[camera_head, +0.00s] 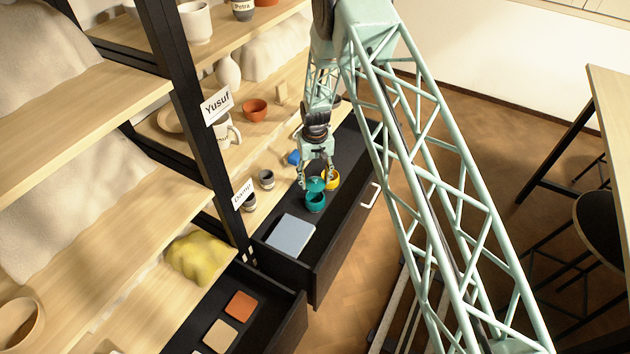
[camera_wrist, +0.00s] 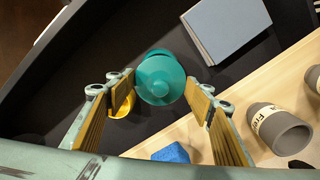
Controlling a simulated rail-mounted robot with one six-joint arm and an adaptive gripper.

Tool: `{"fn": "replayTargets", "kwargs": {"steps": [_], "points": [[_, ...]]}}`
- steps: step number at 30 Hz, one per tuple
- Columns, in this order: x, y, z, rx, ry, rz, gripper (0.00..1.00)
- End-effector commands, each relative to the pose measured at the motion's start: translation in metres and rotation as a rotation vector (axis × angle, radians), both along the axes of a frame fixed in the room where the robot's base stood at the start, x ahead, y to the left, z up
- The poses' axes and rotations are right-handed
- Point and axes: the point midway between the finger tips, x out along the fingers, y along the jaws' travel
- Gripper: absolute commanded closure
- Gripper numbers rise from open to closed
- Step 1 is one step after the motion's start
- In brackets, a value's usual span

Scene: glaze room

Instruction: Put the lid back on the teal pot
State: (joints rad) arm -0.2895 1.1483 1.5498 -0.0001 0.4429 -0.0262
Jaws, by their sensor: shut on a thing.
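The teal pot (camera_head: 316,204) stands in the open dark drawer, with its mouth partly showing in the head view. My gripper (camera_head: 316,185) is shut on the teal lid (camera_head: 315,183), which is apart from the pot's rim and appears just above and behind it. In the wrist view the round lid (camera_wrist: 160,80) sits between the two finger pads of my gripper (camera_wrist: 159,92). It hides most of the pot, and only a teal edge (camera_wrist: 158,52) shows beyond it.
A yellow vessel (camera_head: 332,179) stands close beside the gripper in the drawer. A blue object (camera_head: 293,157) lies behind. A grey-blue flat box (camera_head: 290,236) lies nearer the front. Grey cups (camera_head: 266,179) stand on the shelf to the left. The drawer wall (camera_head: 345,230) runs along the right.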

Motion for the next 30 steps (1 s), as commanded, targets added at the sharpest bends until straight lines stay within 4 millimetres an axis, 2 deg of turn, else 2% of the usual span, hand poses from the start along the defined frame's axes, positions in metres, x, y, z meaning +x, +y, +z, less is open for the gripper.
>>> {"fn": "replayTargets", "kwargs": {"steps": [17, 30], "points": [[0.000, 0.000, -0.003, 0.000, 0.000, 0.000, 0.62], [0.000, 0.000, -0.024, 0.000, 0.001, 0.000, 0.62]]}}
